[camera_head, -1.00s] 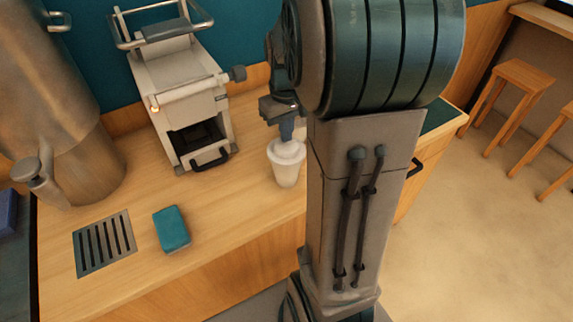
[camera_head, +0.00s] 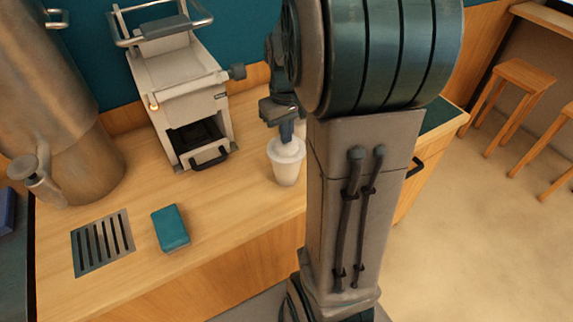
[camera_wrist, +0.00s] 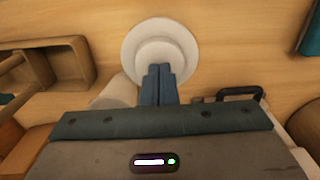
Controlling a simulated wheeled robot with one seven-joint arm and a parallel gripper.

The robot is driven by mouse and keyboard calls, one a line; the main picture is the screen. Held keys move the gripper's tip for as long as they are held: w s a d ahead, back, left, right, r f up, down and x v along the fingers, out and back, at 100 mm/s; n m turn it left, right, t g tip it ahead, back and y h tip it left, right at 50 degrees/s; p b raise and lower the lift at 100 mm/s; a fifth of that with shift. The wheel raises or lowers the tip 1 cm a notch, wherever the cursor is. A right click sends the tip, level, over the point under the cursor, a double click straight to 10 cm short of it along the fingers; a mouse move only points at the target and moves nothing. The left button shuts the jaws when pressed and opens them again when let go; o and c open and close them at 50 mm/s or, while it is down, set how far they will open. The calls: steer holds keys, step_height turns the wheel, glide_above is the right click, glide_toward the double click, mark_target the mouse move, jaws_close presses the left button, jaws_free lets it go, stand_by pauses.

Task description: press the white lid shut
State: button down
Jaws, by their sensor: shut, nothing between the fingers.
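A white cup (camera_head: 287,174) stands upright on the wooden counter, just left of my arm in the head view. The white lid (camera_head: 286,149) sits on top of it. The lid also shows as a round white disc with a raised ring in the wrist view (camera_wrist: 158,38). My gripper (camera_head: 286,138) points down over the lid, with its fingers closed together and empty. In the wrist view the fingertips (camera_wrist: 159,68) overlap the near part of the lid. I cannot tell whether they touch it, or whether the lid is fully seated.
A white machine (camera_head: 185,95) with a dark opening stands behind and left of the cup. A teal block (camera_head: 171,228) and a slotted metal grate (camera_head: 103,243) lie on the counter at the front left. A large metal urn (camera_head: 55,120) stands at the far left.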

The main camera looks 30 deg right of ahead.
steer(key=shift+f, duration=0.25)
step_height(320, 180, up, 5)
steer(key=p, duration=0.3)
steer(key=shift+f, duration=0.2)
stand_by(0.5)
